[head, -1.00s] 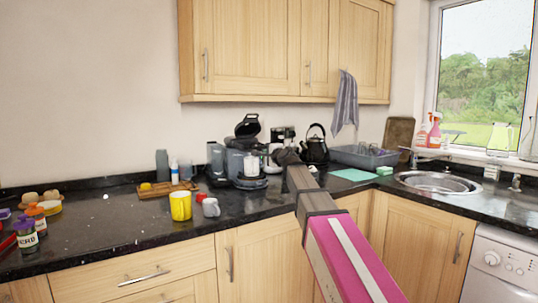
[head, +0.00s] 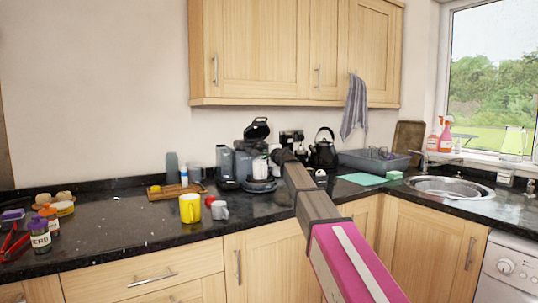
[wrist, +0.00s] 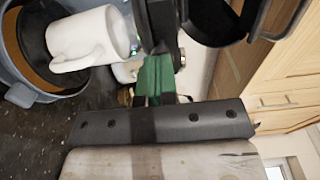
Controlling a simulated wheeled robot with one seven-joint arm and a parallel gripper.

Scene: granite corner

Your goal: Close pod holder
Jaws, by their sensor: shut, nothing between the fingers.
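The coffee machine (head: 243,164) stands on the counter against the back wall. Its black lid, the pod holder (head: 257,129), is raised open above the body. A white mug (head: 261,168) stands in the machine; in the wrist view the mug (wrist: 88,38) is at the upper left, over the round base. The dark open holder part (wrist: 215,22) shows at the top of the wrist view. My gripper (head: 279,156) is shut and empty, just right of the machine near mug height, below the raised lid. Its fingers (wrist: 160,55) show in the wrist view; whether they touch the machine I cannot tell.
A black kettle (head: 324,150) and a grey dish rack (head: 372,159) stand to the right. Wall cupboards (head: 270,50) hang above.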

